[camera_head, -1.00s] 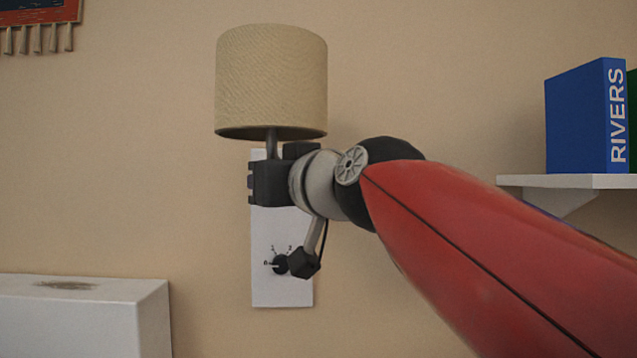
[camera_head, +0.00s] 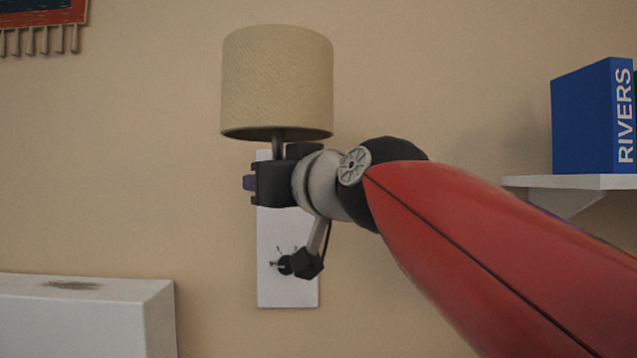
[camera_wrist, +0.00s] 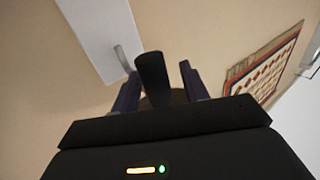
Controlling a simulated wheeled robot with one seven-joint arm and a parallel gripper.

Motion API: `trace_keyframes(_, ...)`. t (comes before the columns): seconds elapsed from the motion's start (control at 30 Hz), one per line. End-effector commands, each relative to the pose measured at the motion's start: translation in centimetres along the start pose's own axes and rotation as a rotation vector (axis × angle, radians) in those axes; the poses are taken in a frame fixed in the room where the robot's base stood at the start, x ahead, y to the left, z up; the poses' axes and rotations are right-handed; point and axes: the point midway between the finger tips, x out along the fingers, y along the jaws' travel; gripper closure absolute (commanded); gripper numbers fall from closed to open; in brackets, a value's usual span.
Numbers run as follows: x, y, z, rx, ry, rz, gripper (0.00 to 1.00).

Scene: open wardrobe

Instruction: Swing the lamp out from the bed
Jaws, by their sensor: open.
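The wall lamp has a beige drum shade (camera_head: 277,85) on a dark stem (camera_head: 278,145), in front of a white wall plate (camera_head: 288,235). My gripper (camera_head: 250,183) is just below the shade and hides the stem's lower end. In the wrist view my gripper (camera_wrist: 157,75) is open, with a purple finger on each side. A dark post (camera_wrist: 152,75), likely part of the lamp, stands between the fingers. I cannot tell whether they touch it. The wall plate also shows there (camera_wrist: 97,35).
A white block-like piece of furniture (camera_head: 150,315) stands at the lower left. A shelf (camera_head: 590,182) with a blue book (camera_head: 592,118) is at the right. A fringed wall hanging (camera_head: 40,15) is at the upper left. The wall left of the lamp is clear.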

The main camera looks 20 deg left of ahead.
Motion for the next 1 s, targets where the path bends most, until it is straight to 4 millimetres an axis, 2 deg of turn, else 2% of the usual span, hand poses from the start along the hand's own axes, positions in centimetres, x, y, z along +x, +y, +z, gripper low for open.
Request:
trace_keyframes(0.5,-7.1,-0.1,0.1,0.000,0.001,-0.002,0.55)
trace_keyframes(0.63,-7.7,-0.1,0.1,0.000,0.001,-0.001,0.55)
trace_keyframes(1.0,-7.7,-0.1,0.0,0.000,0.000,-0.002,0.55)
